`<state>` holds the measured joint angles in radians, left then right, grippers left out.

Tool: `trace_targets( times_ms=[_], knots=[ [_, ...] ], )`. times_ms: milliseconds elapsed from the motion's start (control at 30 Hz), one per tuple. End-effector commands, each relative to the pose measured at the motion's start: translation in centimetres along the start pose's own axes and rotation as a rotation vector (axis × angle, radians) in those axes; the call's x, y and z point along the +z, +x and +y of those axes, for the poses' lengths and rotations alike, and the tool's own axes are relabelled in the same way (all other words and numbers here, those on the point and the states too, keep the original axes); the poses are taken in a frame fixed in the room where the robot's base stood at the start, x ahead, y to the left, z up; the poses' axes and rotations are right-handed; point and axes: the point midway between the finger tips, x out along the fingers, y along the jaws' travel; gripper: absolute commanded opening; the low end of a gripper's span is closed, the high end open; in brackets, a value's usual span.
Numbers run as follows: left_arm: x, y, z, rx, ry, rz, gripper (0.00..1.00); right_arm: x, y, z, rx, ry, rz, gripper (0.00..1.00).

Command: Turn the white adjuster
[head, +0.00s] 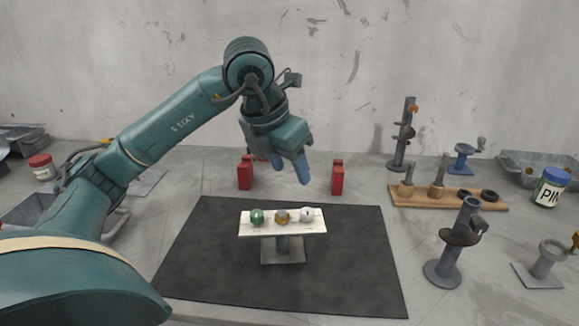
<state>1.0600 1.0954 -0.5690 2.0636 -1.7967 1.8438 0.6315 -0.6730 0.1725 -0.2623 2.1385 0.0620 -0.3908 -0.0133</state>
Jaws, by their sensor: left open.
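The white adjuster (307,214) is a small round knob at the right end of a pale bar-topped stand (283,250) on the dark mat. A green knob (257,216) is at the left end, and a yellowish knob (282,216) is in the middle. My left gripper (293,172) is open and empty, with blue fingers. In the head view it shows above the stand, apart from the knobs and pointing down. My right gripper is out of view.
Two red blocks (245,173) (337,177) stand behind the dark mat (355,270). A wooden rack (448,199) and grey metal stands (455,245) are at the right, with a labelled jar (550,187) beyond. The mat around the stand is clear.

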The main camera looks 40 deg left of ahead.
Motion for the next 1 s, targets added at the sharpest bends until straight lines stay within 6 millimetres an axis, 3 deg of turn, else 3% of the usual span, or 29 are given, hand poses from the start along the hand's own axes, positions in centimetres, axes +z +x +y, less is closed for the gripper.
trace_targets(
  times_ms=[167, 500, 600, 767, 1000],
  knots=[
    [0.9, 0.2, 0.0, -0.013, 0.106, 0.043, 0.48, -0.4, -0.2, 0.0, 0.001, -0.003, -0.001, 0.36],
    [4.7, 1.3, 0.0, -0.140, 0.796, 0.286, 0.48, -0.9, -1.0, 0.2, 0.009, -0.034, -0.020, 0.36],
    [5.2, 1.3, 0.0, -0.177, 0.934, 0.330, 0.48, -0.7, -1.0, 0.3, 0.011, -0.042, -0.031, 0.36],
    [5.5, 1.7, 0.1, -0.206, 1.032, 0.357, 0.48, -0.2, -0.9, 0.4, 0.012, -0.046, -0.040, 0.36],
    [4.0, 5.0, 0.0, -0.212, 1.039, 0.361, 0.48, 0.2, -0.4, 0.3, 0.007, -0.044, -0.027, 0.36]
  ],
)
